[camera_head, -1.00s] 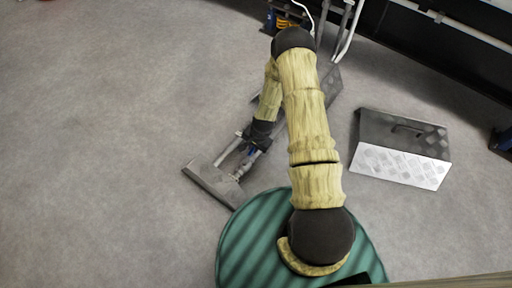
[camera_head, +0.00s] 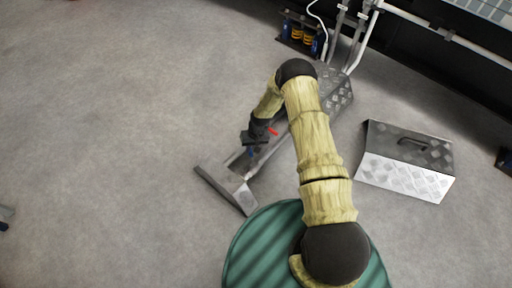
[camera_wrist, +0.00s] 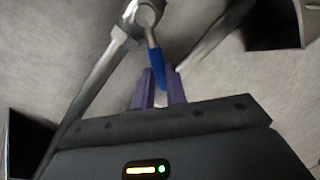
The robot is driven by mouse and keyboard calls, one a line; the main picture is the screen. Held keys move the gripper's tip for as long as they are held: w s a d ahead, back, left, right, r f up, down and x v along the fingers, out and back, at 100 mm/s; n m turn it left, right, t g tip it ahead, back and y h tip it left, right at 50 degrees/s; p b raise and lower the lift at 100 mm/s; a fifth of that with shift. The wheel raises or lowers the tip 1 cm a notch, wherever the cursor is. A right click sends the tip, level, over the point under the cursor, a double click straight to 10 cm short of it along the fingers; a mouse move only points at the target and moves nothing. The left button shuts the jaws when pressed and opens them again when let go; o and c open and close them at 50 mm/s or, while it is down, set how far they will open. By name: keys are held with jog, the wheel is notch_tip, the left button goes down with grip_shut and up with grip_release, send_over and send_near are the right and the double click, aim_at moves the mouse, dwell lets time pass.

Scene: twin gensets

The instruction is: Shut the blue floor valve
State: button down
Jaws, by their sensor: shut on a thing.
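The blue floor valve's lever handle (camera_wrist: 155,60) shows in the wrist view, running from a grey metal valve body (camera_wrist: 145,14) on a pipe down between my purple fingers. My gripper (camera_wrist: 161,76) is shut on the lower end of this blue handle. In the head view my gripper (camera_head: 250,142) is low over the floor trench, with a small bit of blue (camera_head: 252,153) just below it. The rest of the valve is hidden by my gripper and arm there.
A red handle (camera_head: 273,131) shows right beside my gripper. The trench has a grey end plate (camera_head: 226,190) and a tread-plate cover (camera_head: 338,92). A tread-plate box-like cover (camera_head: 405,160) with a handle stands at right. Pipes (camera_head: 362,38) rise at the back. Open floor lies left.

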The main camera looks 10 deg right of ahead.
jog(key=shift+s+a+n+g+h+p, duration=0.2)
jog(key=shift+a+n, duration=0.35)
jog(key=shift+n, duration=0.6)
jog(key=shift+s+a+n+g+p, duration=0.25)
jog(key=shift+a+n, duration=0.35)
jog(key=shift+n, duration=0.6)
jog(key=shift+s+a+n+g+h+p, duration=0.1)
jog(key=shift+s+a+n+g, duration=0.35)
jog(key=shift+n, duration=0.7)
jog(key=shift+w+a, duration=0.1)
jog(key=shift+w, duration=0.05)
jog(key=c, duration=1.4)
grip_release()
jog(key=shift+c, duration=0.2)
jog(key=shift+w, duration=0.1)
jog(key=p+v, duration=0.7)
jog(key=v, duration=1)
jog(key=shift+s+r+p, duration=0.2)
jog(key=shift+s+p, duration=0.1)
jog(key=shift+p, duration=0.05)
